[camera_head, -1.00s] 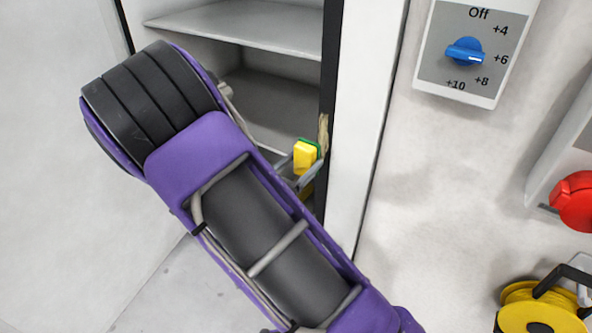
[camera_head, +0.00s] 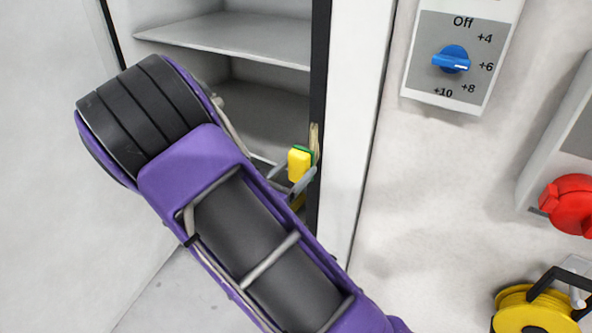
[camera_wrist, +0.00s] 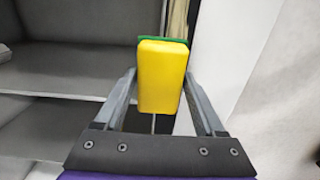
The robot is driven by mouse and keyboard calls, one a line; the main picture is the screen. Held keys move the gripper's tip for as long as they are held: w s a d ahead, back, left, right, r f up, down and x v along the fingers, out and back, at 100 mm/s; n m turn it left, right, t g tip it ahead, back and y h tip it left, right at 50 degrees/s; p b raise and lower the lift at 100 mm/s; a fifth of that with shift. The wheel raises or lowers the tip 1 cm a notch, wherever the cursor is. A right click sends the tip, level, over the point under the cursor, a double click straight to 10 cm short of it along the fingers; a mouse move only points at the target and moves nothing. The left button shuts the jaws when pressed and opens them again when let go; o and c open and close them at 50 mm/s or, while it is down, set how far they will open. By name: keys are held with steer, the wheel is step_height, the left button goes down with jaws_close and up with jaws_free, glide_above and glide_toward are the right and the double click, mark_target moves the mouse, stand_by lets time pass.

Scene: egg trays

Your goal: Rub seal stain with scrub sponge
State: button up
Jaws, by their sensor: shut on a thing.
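The scrub sponge (camera_head: 299,165) is a yellow block with a green side. My gripper (camera_head: 305,178) is shut on it at the cabinet's right door edge. In the wrist view the sponge (camera_wrist: 161,76) sits between the two grey fingers of my gripper (camera_wrist: 160,92), with its green side facing away. The seal stain (camera_head: 314,138) is a tan-brown strip on the dark seal, just above and behind the sponge. It also shows in the wrist view (camera_wrist: 178,18). The green side appears against or very close to the strip; I cannot tell if they touch. My arm hides part of the cabinet.
The open cabinet (camera_head: 240,40) has light shelves. To its right are a white frame, a control panel (camera_head: 462,55) with a blue knob (camera_head: 452,60), a red plug (camera_head: 570,204) and a yellow cable reel (camera_head: 530,312). Pale floor lies below.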

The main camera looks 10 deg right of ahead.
mark_target(296, 162)
steer(key=shift+x, duration=0.9)
steer(key=shift+s+d, duration=1.35)
steer(key=shift+s, duration=0.15)
steer(key=shift+w+d+r+p, duration=0.1)
steer(key=shift+r+p, duration=1.05)
steer(key=shift+r, duration=0.1)
steer(key=shift+w+a+f, duration=0.1)
steer(key=shift+w+a, duration=1.35)
steer(key=shift+p, duration=0.3)
